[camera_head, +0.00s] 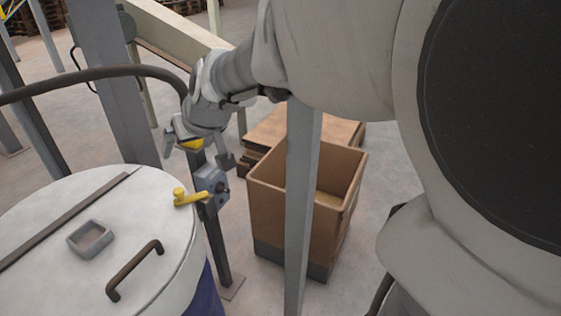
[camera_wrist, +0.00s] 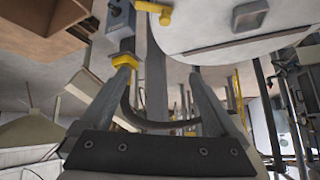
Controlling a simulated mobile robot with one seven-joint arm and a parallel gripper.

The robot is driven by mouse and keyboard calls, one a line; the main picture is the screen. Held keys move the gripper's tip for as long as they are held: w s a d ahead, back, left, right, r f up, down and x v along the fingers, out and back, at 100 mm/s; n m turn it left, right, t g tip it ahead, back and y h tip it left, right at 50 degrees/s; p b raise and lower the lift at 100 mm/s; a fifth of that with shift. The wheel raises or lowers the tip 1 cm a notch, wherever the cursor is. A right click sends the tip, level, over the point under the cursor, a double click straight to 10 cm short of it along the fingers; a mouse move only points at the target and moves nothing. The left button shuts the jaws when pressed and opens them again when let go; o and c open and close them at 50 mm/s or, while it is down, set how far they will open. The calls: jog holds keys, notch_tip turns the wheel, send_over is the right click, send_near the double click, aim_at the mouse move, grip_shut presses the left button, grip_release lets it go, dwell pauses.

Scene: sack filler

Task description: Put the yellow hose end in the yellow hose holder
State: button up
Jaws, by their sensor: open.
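A dark hose (camera_head: 90,78) comes in from the left and bends down behind my gripper (camera_head: 198,150). In the wrist view the hose (camera_wrist: 150,123) curves up to a yellow piece (camera_wrist: 125,60) beside the left fingertip. This yellow piece (camera_head: 191,143) also shows in the head view, in line with the top of a dark post (camera_head: 220,245). I cannot tell whether it is the hose end, the holder, or both together. My gripper (camera_wrist: 160,68) is open, its fingers spread wide, with the yellow piece nearer one finger. The join is partly hidden.
A white drum lid (camera_head: 60,230) with a brown handle (camera_head: 135,270) is at the left. A brown open bin (camera_head: 272,215) stands behind a grey upright (camera_head: 300,200).

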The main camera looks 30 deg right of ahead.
jog(key=s+d+g+h, duration=0.1)
jog(key=s+d, duration=0.1)
jog(key=s, duration=0.9)
jog(key=s+d+f+m+g+h, duration=0.1)
jog(key=s+d, duration=0.2)
jog(key=s, duration=0.8)
jog(key=shift+s+d+f+g, duration=0.3)
jog(key=shift+s, duration=0.1)
